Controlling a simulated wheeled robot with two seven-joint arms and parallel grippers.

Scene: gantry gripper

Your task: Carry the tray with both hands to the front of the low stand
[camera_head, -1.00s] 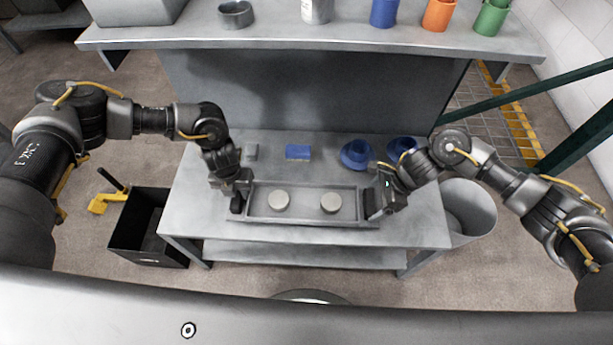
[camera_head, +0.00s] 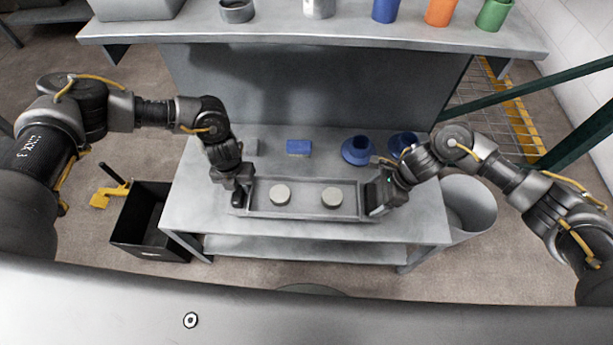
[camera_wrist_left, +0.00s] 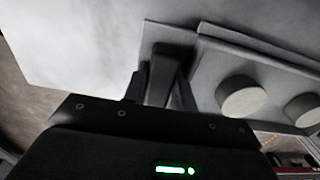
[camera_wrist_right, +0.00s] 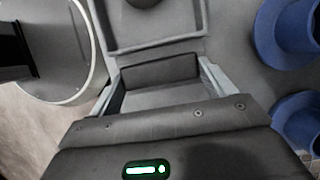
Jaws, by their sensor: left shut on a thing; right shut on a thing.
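The grey rectangular tray (camera_head: 305,213) holds two round pale discs, a left one (camera_head: 280,195) and a right one (camera_head: 332,197). It is over the grey worktable, near the table's front edge; I cannot tell whether it touches the top. My left gripper (camera_head: 239,197) is shut on the tray's left end, and this grip shows in the left wrist view (camera_wrist_left: 168,75). My right gripper (camera_head: 373,198) is shut on the tray's right end; the tray (camera_wrist_right: 160,45) runs away from its fingers in the right wrist view.
Behind the tray on the table (camera_head: 210,215) are a blue block (camera_head: 298,147), a grey block (camera_head: 249,146) and two blue flanged parts (camera_head: 358,151) (camera_head: 404,143). A raised shelf (camera_head: 320,38) with cups stands behind. A black bin (camera_head: 150,225) and a grey bin (camera_head: 470,205) flank the table.

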